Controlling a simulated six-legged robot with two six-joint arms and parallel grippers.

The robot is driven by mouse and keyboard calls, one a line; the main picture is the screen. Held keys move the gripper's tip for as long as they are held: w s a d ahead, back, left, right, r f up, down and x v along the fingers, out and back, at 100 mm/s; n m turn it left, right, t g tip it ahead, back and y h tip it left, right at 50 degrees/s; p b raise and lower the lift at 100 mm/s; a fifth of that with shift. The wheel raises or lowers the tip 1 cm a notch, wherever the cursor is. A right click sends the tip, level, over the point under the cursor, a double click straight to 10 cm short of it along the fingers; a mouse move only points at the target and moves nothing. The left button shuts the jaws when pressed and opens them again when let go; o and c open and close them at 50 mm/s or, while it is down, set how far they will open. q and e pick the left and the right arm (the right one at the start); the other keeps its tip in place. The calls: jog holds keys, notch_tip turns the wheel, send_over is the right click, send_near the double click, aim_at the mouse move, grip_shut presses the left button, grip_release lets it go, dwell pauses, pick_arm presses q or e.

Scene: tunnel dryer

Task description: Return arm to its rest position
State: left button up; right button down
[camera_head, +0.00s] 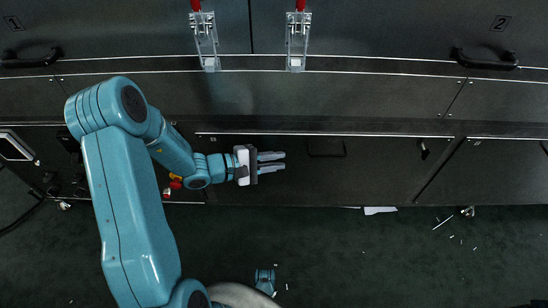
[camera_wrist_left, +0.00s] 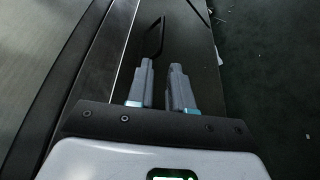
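My left arm (camera_head: 130,210) is teal and comes in from the lower left, bent at a high elbow. Its gripper (camera_head: 279,161) points right in front of the dark lower panel of the dryer. The two grey fingers are parallel with a narrow gap between them, and nothing shows in the gap. The left wrist view shows the same gripper (camera_wrist_left: 163,78) with its fingers apart and empty. My right gripper does not show in either view.
A dark handle (camera_head: 326,148) on the lower panel is just beyond the fingertips; it also shows in the left wrist view (camera_wrist_left: 154,38). Two clear latches with red tips (camera_head: 206,40) (camera_head: 297,40) are above. White scraps (camera_head: 380,210) lie on the dark floor.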

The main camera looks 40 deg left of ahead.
pick_arm(q)
jog(key=shift+s, duration=0.1)
dwell(0.4)
jog(key=s+d+f+m+g+y, duration=0.6)
jog(key=s+d+f+m+g, duration=0.6)
jog(key=s+d+f+m, duration=0.5)
notch_tip(320, 180, up, 29)
jog(key=s+n+p, duration=0.1)
jog(key=p, duration=2.9)
jog(key=shift+f+n+h+p, duration=0.15)
jog(key=shift+n+h+p, duration=0.15)
jog(key=shift+n+p, duration=0.1)
jog(key=shift+a, duration=0.1)
